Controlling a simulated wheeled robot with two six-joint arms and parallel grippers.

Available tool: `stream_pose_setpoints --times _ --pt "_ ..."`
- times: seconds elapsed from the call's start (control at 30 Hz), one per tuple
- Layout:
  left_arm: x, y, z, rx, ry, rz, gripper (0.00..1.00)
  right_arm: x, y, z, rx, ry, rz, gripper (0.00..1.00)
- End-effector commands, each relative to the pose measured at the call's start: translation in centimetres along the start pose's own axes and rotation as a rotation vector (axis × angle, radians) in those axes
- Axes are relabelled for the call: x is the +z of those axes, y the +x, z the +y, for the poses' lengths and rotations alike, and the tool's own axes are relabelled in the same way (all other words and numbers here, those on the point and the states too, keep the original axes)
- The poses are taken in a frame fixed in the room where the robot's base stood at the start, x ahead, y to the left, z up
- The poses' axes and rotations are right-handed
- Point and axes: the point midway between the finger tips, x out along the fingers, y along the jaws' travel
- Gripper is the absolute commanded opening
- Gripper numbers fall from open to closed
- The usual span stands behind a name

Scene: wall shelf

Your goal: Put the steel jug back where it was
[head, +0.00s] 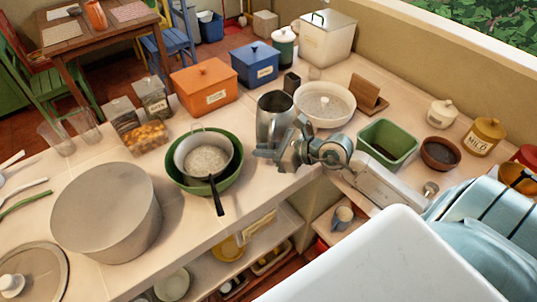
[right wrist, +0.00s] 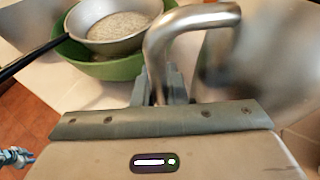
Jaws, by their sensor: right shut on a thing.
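The steel jug (head: 273,116) is upright at the middle of the counter (head: 262,192), between the green bowl and the white bowl. My right gripper (head: 275,153) is shut on the jug's handle, on the near side of the jug. In the right wrist view the bent handle (right wrist: 188,18) runs down between my fingers (right wrist: 165,88), with the blurred jug body (right wrist: 275,55) on the right. The arm partly covers the jug's lower part, so I cannot tell whether its base touches the counter. My left gripper is not in view.
A green bowl (head: 231,178) holding a pan (head: 187,158) is close left of the jug. A white bowl (head: 338,117) stands behind right, and a green tray (head: 402,143) farther right. Orange (head: 199,103) and blue (head: 255,78) boxes stand behind. A large pot (head: 104,200) is at left.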

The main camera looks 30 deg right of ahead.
Motion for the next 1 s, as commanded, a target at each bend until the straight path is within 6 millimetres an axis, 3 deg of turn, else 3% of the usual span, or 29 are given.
stream_pose_setpoints --times 0.13,0.43,0.87,0.9,1.0 --pt "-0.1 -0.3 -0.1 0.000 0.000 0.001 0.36 0.5 0.6 -0.7 -0.001 -0.002 -0.007 0.00" --pt "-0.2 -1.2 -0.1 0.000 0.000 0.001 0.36 -2.5 1.8 -0.6 0.000 0.001 -0.005 0.00" --pt "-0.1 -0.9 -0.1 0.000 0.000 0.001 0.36 -3.2 2.0 -0.6 0.000 -0.004 -0.005 0.00" --pt "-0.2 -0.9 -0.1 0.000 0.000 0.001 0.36 -3.3 2.0 -0.6 0.001 0.001 -0.001 0.17" --pt "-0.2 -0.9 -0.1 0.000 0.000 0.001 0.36 -3.3 2.0 -0.6 0.001 0.001 0.000 0.33"
